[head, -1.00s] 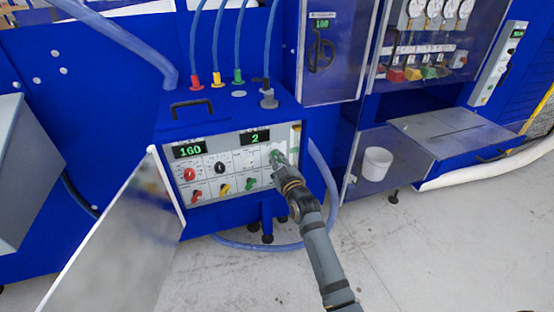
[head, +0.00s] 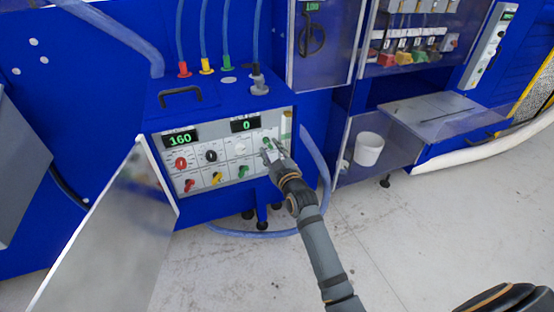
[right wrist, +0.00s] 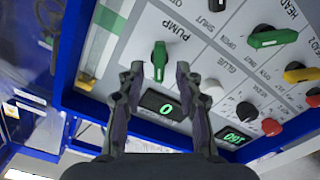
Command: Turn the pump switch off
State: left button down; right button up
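My left gripper is not in view.
A second display (head: 180,139) reads 160. Red, black, white, yellow and green knobs share the panel. An open door (head: 115,235) hangs at the box's left. A blue hose (head: 318,165) loops at its right. A white bucket (head: 368,150) stands further right.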

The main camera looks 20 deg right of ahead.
jog(key=s, duration=0.9)
jog(key=shift+s+d, duration=0.15)
jog(key=shift+s, duration=0.15)
jog(key=s+f+m+g, duration=0.1)
jog(key=s+f+g, duration=0.2)
jog(key=f, duration=0.9)
jog(key=s+d+f+m+g, duration=0.1)
jog(key=s+f+g, duration=0.15)
jog(key=f, duration=1.05)
jog(key=s+f+m+g, duration=0.1)
jog(key=s+f+g, duration=0.25)
jog(key=f, duration=0.85)
jog(key=s+d+f+m+g, duration=0.2)
jog(key=s+d+f+g, duration=0.15)
jog(key=s+f, duration=1.25)
jog(key=s+d+f+g, duration=0.2)
jog(key=s+f, duration=0.1)
jog(key=s, duration=0.7)
jog(key=s+d+f+m+g+h, duration=0.1)
jog(key=s+f+g, duration=0.1)
jog(key=s, duration=0.8)
jog(key=shift+d+f, duration=0.4)
jog(key=shift+f, duration=0.2)
